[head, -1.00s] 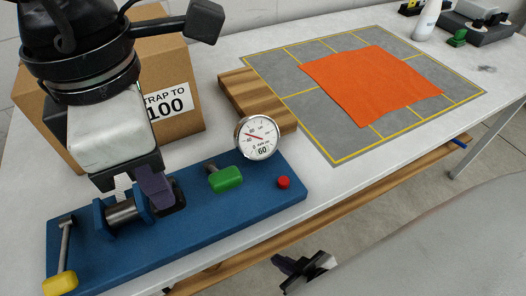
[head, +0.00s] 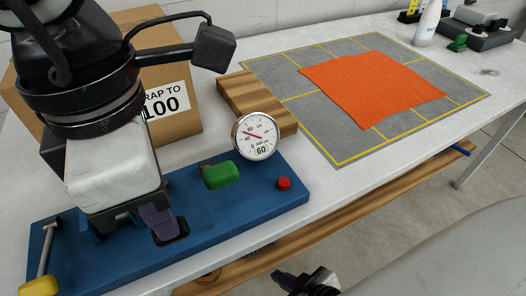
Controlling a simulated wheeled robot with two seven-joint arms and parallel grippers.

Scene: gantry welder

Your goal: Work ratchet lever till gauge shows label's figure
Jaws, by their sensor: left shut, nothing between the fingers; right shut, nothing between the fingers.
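The gauge (head: 256,137) stands on the blue base (head: 262,199); its needle points to the upper left and a "60" shows in its lower window. The label (head: 166,103) on the cardboard box ends in "100"; its left edge is hidden by my arm. My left gripper (head: 165,228) is shut over the base, covering the ratchet drum, between the two levers. My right gripper (head: 308,284) is shut and empty below the table's front edge.
A red button (head: 284,183) is on the base's right end. An orange cloth (head: 372,85) lies on the grey mat (head: 350,150). A white bottle (head: 427,24) stands at the back right. The bench right of the base is clear.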

